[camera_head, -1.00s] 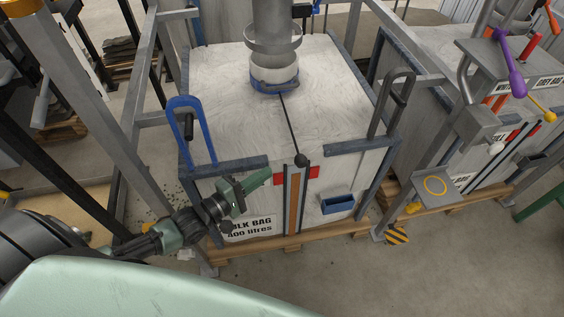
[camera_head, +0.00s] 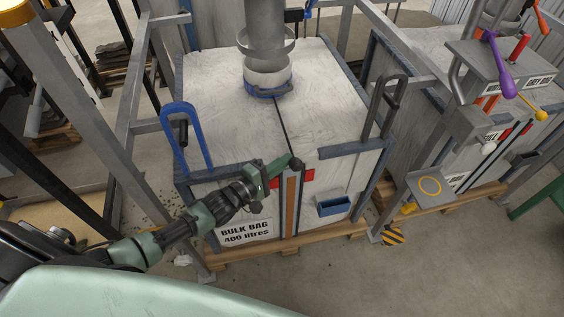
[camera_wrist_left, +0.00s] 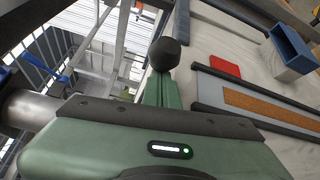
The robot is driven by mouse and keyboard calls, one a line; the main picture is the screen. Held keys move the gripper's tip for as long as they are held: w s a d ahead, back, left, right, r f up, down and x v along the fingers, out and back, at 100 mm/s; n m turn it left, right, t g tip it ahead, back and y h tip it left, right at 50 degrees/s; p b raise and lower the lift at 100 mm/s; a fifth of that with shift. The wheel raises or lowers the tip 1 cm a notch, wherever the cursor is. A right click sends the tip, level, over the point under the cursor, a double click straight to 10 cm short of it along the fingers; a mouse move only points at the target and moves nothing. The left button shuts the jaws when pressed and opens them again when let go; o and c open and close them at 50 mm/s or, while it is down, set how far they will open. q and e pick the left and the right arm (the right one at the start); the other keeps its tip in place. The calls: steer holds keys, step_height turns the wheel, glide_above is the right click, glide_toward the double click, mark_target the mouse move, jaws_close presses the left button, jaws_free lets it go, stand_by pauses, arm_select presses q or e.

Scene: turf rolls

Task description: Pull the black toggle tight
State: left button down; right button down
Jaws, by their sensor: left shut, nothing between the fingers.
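The black toggle (camera_head: 297,163) is a dark ball at the front top edge of the white bulk bag (camera_head: 225,85). A thin black cord (camera_head: 283,125) runs back from it across the bag top to the blue collar (camera_head: 268,90) under the metal spout. My left gripper (camera_head: 284,164) comes in from the left with its shut fingertips right at the toggle. In the left wrist view the toggle (camera_wrist_left: 165,54) shows just beyond the green fingertips (camera_wrist_left: 160,88). Nothing shows between the fingers; whether they touch the ball I cannot tell. My right gripper is not in view.
A brown strip (camera_head: 291,205) runs down the bag front, with red patches (camera_head: 307,175) at its top. A blue pocket (camera_head: 333,206) sits to its right. A blue loop (camera_head: 181,125) and a dark grey loop (camera_head: 383,105) stand up at the bag's corners. Metal frame posts flank it.

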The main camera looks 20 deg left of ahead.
arm_select(q)
steer(key=s+d+p, duration=0.4)
steer(key=s+d, duration=0.2)
steer(key=s, duration=0.2)
steer(key=shift+s, duration=0.4)
steer(key=shift+s+d+f, duration=0.1)
